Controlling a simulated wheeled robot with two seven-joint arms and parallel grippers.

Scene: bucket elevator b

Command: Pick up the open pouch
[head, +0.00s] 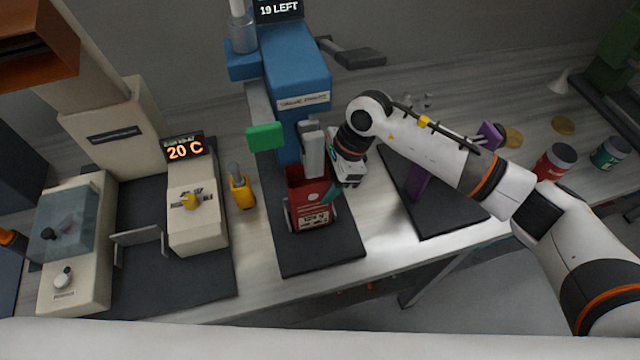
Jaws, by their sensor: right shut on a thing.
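The open pouch (310,213) is dark red with a pale label low on its front. It stands upright on the dark mat in front of the blue machine (296,75), below a grey spout (312,150). My right gripper (333,192) comes in from the right with its teal fingertips at the pouch's right side, shut on it. The fingers are small here and partly hidden, so the exact grip is hard to see. My left gripper is not in view.
A green block (264,137) sticks out left of the spout. A yellow-handled tool (241,190) stands left of the mat. A beige unit reading 20 C (198,210) is farther left. A purple stand (418,183) and red jar (556,161) are right.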

